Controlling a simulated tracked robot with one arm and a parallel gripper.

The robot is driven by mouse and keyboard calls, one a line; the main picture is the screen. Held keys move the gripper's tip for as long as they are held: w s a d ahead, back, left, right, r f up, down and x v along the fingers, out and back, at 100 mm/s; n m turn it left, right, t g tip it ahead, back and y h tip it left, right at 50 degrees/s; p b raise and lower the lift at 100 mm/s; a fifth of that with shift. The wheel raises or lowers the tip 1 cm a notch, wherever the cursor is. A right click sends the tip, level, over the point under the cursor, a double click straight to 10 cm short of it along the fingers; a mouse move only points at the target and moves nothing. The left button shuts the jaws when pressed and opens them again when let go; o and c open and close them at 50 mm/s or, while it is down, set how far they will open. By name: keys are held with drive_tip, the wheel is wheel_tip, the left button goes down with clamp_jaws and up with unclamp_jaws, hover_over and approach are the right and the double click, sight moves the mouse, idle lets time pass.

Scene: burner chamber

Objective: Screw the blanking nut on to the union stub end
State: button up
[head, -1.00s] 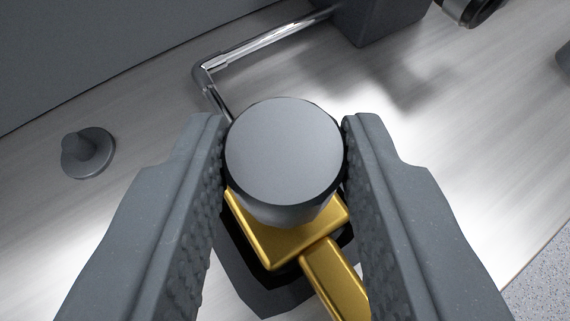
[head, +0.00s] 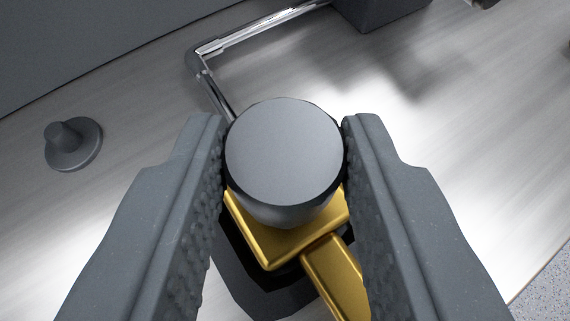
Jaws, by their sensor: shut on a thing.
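A round grey cap (head: 284,152), which looks like the blanking nut, sits between the two ridged fingers of my gripper (head: 284,160). The gripper is shut on its sides. Directly below the nut is a gold-coloured block (head: 270,240) with a gold bar (head: 338,278) reaching down to the right. The nut hides whatever lies under it, so I cannot make out the union stub end or whether the threads meet.
A silver pipe (head: 260,37) with an elbow runs behind the nut to a dark grey box (head: 380,12). A small grey peg on a round base (head: 72,143) stands at the left. A grey wall (head: 80,40) rises at the back left. Bare metal surface (head: 480,130) lies to the right.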

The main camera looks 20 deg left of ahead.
drive_tip(key=shift+f, duration=0.5)
drive_tip(key=o, duration=1)
drive_tip(key=shift+o, duration=0.2)
drive_tip(key=v, duration=1.4)
drive_tip(key=w+d+r, duration=0.2)
drive_tip(key=d+r, duration=0.2)
drive_tip(key=r, duration=0.3)
drive_tip(key=w+d+r+m+t, duration=0.1)
drive_tip(key=w+d+r, duration=0.15)
drive_tip(key=r, duration=0.45)
drive_tip(key=w+d+r, duration=0.1)
drive_tip(key=d+r, duration=0.4)
drive_tip(key=r, duration=0.2)
drive_tip(key=s+d+r+m+t+h, duration=0.1)
drive_tip(key=s+d+r, duration=0.2)
drive_tip(key=d+r, duration=0.8)
drive_tip(key=s+d+r+m+t+h, duration=0.1)
drive_tip(key=s+d+r, duration=0.3)
drive_tip(key=d+r, duration=0.7)
drive_tip(key=shift+d+t+h, duration=0.4)
drive_tip(key=shift+d+h, duration=0.4)
drive_tip(key=shift+d, duration=0.4)
